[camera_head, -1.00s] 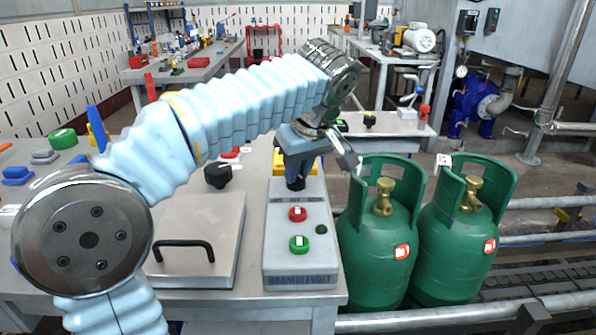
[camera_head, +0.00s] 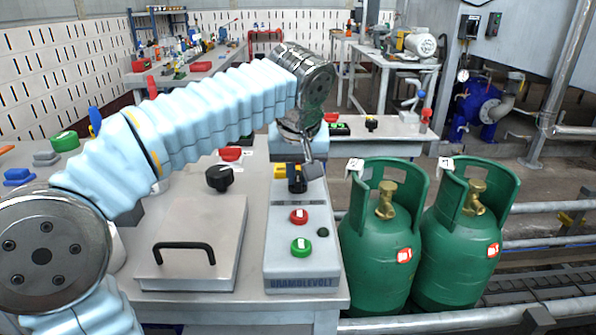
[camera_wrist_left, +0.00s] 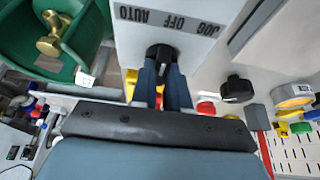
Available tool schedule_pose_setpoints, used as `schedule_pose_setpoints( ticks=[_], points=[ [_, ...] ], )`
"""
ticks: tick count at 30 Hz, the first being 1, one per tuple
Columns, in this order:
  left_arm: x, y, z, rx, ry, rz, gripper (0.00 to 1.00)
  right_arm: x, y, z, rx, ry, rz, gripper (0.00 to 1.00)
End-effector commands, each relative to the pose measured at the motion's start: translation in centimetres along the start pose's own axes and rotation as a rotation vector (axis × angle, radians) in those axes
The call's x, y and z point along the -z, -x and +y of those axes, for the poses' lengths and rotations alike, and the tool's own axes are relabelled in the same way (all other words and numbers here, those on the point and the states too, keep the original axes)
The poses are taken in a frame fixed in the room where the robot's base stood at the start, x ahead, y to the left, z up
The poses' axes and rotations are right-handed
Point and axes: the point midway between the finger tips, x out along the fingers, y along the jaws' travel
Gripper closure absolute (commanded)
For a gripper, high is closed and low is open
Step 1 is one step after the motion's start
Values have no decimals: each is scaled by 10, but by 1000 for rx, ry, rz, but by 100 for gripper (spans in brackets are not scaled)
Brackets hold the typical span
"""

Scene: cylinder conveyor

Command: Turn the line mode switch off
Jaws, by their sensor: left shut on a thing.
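The line mode switch is a black rotary knob (camera_head: 297,182) at the far end of a grey control box (camera_head: 302,262). The knob also shows in the left wrist view (camera_wrist_left: 160,53), next to the labels AUTO, OFF and JOG, which appear upside down there. My left gripper (camera_wrist_left: 163,74) is shut on the knob, one blue finger on each side. In the head view my left gripper (camera_head: 302,174) is at the knob, partly hidden by its own wrist. The knob's exact pointing is hard to tell. My right gripper is in neither view.
The box also carries a red button (camera_head: 299,217) and a green button (camera_head: 301,247). To its left are another black knob (camera_head: 219,178) and a handled lid (camera_head: 190,270). Two green gas cylinders (camera_head: 378,255) (camera_head: 462,255) stand close on the right.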

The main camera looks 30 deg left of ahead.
Motion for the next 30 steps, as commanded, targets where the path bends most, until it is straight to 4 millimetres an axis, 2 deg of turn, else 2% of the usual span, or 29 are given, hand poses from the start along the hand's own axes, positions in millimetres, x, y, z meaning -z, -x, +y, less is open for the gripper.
schedule_pose_setpoints(
  ticks=[8,9,13,23,26,30],
  points=[
    [0,0,0,-1,0,0,100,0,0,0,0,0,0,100],
    [0,0,0,-1,0,0,79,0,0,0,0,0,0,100],
    [0,0,0,-1,1,0,60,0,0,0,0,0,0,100],
    [0,4,0,-1,1,0,60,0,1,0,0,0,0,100],
    [1,16,0,-1,2,1,60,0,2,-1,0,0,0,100],
    [2,47,1,-4,2,3,60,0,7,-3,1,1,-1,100]
  ],
)
